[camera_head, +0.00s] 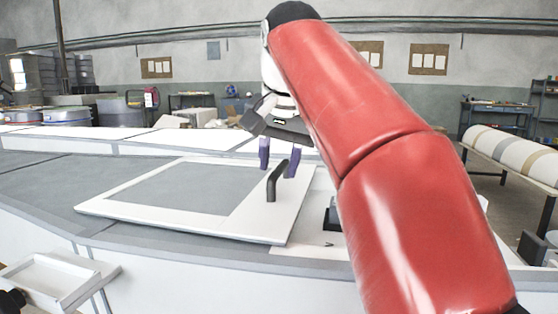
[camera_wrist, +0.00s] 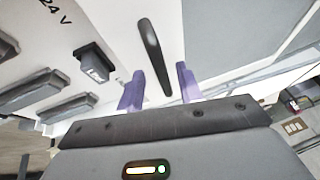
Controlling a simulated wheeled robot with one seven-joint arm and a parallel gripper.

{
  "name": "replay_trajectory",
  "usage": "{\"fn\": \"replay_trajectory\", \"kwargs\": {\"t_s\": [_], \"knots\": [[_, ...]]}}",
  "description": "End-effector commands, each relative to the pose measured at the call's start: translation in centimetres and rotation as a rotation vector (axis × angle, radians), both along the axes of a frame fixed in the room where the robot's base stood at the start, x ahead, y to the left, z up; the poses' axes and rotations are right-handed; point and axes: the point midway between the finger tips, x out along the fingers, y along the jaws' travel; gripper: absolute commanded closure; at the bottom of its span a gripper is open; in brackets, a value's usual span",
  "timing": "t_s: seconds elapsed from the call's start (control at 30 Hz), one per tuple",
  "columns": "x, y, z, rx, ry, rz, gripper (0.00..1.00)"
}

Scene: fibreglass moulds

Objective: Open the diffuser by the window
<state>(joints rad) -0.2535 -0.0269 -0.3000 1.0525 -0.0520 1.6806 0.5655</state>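A white square-framed panel with a grey centre (camera_head: 130,208) lies on the grey worktop; it looks like the diffuser, though no label shows. A dark bar handle (camera_head: 272,187) stands up from its right side. My gripper (camera_head: 278,162) is above the panel at the handle, fingers pointing down. In the wrist view, the purple fingertips (camera_wrist: 160,90) are apart, and the handle (camera_wrist: 151,45) runs into the space between them with gaps on both sides. I see no grip on it. My red arm hides part of the panel's right surroundings.
A black socket (camera_wrist: 95,62) and grey slots (camera_wrist: 60,108) lie beside the handle, near a "24 V" mark. A small white tray (camera_head: 45,278) juts out at the lower left. A long roll (camera_head: 515,155) rests on a stand at right. The worktop left of the panel is clear.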

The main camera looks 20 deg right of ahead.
Motion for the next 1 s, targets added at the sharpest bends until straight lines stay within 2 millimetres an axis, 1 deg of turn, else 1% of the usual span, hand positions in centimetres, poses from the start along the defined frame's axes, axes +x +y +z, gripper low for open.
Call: {"fn": "replay_trajectory", "kwargs": {"t_s": [0.03,0.13,0.3,0.4,0.6,1.0], "knots": [[-0.2,0.0,0.8,0.0,-0.004,0.0,0.64],[-0.9,0.1,2.5,0.0,-0.005,0.0,0.64],[-2.0,0.3,4.8,-0.002,-0.005,-0.001,0.64],[-2.4,0.3,5.6,-0.001,-0.003,-0.002,0.64],[-3.0,0.5,6.6,0.0,-0.002,-0.001,0.64],[-3.1,0.5,6.6,0.0,-0.001,0.0,0.64]]}}
